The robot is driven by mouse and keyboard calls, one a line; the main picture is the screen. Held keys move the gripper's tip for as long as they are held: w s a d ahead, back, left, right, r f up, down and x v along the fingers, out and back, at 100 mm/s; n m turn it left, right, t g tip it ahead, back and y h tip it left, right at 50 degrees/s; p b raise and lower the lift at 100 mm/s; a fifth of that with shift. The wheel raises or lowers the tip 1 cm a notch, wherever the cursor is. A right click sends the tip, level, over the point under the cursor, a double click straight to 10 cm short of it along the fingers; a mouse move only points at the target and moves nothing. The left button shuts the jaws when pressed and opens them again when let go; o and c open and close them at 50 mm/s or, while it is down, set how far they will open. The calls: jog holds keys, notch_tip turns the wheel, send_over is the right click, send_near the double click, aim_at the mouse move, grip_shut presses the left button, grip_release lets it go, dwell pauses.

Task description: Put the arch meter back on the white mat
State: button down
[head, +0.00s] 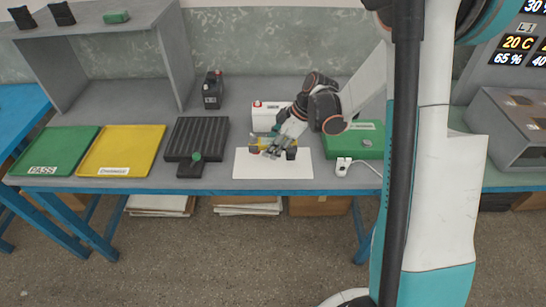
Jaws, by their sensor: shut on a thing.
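The white mat (240,170) lies on the grey bench top near its front edge, in the middle of the head view. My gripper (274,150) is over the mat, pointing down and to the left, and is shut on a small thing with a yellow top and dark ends. I take this to be the arch meter (259,141). The gripper hides the middle of it. It shows over the rear half of the mat; I cannot tell whether it touches the mat or hangs just above it.
Left of the mat are a dark device with a green knob (190,170), a black ribbed tray (186,135), a yellow tray (92,160) and a green PASS tray (30,160). A white box (266,108) stands behind; a green case (372,150) and white plug (343,167) lie right.

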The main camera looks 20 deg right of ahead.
jog(key=shift+f+b, duration=0.7)
jog(key=shift+f, duration=1.3)
jog(key=shift+f, duration=0.15)
jog(key=c, duration=1.2)
grip_release()
jog(key=shift+o, duration=0.2)
jog(key=shift+r, duration=0.2)
jog(key=p+v, duration=0.4)
jog(key=v, duration=0.8)
